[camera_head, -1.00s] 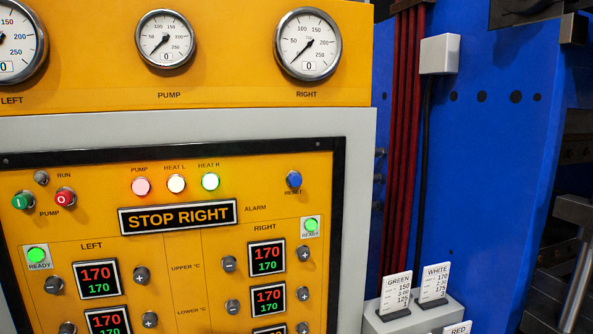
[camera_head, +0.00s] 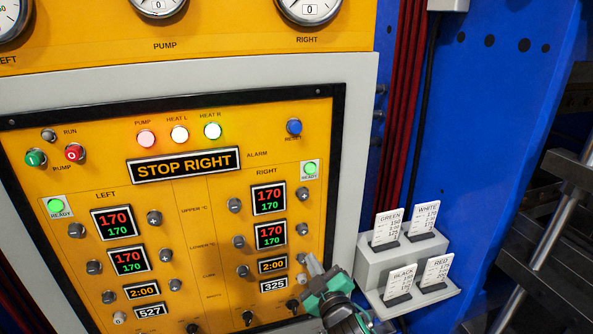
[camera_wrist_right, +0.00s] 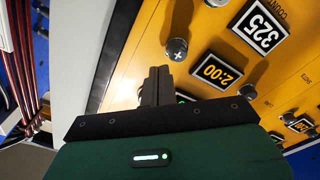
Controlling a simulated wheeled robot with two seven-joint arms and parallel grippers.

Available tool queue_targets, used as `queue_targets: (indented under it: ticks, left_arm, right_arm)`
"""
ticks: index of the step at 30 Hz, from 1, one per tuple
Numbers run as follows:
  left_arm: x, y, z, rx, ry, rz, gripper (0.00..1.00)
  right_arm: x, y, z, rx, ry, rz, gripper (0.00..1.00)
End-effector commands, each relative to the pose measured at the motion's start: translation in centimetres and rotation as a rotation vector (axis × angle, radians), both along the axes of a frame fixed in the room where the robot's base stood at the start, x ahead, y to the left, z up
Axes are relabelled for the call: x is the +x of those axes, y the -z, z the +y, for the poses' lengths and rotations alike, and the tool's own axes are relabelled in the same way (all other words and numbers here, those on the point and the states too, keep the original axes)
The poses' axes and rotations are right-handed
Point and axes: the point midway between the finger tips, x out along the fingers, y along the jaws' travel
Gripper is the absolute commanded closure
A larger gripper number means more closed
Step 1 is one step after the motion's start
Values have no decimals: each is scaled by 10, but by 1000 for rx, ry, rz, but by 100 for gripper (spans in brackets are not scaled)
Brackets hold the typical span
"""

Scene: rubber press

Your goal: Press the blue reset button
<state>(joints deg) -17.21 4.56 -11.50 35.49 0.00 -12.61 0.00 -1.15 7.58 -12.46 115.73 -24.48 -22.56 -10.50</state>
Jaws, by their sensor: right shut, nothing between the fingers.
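The blue reset button (camera_head: 294,127) sits at the upper right of the yellow control panel (camera_head: 190,215) in the head view, above the word RESET. My right gripper (camera_head: 313,264) has come in at the bottom of the head view, below the button and near the panel's lower right edge. In the right wrist view its fingers (camera_wrist_right: 158,78) are together and empty, with the panel's 2:00 display (camera_wrist_right: 216,72) to their right. The button is not visible in the wrist view. My left gripper is not in view.
The panel shows STOP RIGHT on its alarm display (camera_head: 184,165). Knobs and displays surround my right gripper. A grey card holder (camera_head: 372,272) with several labelled cards stands to the right of the panel. The space in front of the button is clear.

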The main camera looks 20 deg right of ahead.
Motion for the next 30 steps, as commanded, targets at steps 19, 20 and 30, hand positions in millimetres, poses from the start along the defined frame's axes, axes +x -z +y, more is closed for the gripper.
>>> queue_targets:
  ticks: [19, 20, 30]
  left_arm:
    - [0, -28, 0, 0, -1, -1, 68]
    - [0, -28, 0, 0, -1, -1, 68]
    - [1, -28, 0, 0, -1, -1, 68]
  right_arm:
    - [-86, -307, 23, -225, -10, -727, 100]
    - [-89, -311, 23, -228, -8, -738, 100]
    - [-93, -317, 23, -236, -6, -759, 100]
